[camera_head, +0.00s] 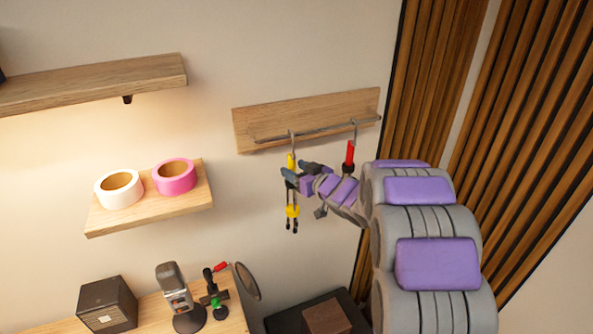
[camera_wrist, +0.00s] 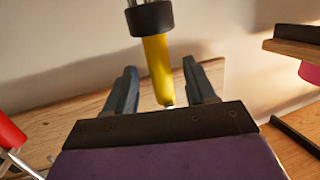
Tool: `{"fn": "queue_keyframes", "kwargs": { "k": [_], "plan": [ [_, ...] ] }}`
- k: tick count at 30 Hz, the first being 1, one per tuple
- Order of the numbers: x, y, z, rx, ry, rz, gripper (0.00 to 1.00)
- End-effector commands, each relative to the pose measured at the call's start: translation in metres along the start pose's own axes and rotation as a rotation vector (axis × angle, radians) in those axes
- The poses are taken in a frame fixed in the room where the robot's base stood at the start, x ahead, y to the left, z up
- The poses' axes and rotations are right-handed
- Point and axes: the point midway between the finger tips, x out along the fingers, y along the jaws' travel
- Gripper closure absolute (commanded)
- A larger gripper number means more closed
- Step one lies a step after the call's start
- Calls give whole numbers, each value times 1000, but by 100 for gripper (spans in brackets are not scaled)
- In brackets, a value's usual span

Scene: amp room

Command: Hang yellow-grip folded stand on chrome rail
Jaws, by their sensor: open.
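The yellow-grip folded stand (camera_head: 292,211) is upright below the left end of the chrome rail (camera_head: 318,129). A grey hook runs from its top up to the rail, and it appears to hang there. My gripper (camera_head: 298,176) is at the stand's upper part and covers some of it. In the wrist view, the yellow grip (camera_wrist: 158,68) stands between the two spread fingers of my gripper (camera_wrist: 163,88), with a dark collar above it. The fingers are open, with gaps visible beside the grip.
A red-grip stand (camera_head: 350,152) hangs on the rail's right, close to my arm. A shelf (camera_head: 150,213) with white and pink tape rolls is at left. Below are a microphone (camera_head: 178,296), a dark box (camera_head: 107,305) and a green-and-red stand (camera_head: 214,296). Slatted panels (camera_head: 440,70) stand at right.

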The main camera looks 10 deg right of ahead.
Motion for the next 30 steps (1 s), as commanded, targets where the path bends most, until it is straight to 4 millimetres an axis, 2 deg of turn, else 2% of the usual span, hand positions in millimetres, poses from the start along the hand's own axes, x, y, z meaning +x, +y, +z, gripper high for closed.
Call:
{"fn": "queue_keyframes", "kwargs": {
  "k": [5,8,11,24,30],
  "plan": [
    [-5,0,0,0,0,1,45],
    [-15,1,-1,-2,2,1,45],
    [-32,1,0,0,2,4,45],
    [-127,3,0,-2,0,5,45],
    [-158,2,2,0,-3,4,45]
  ]
}}
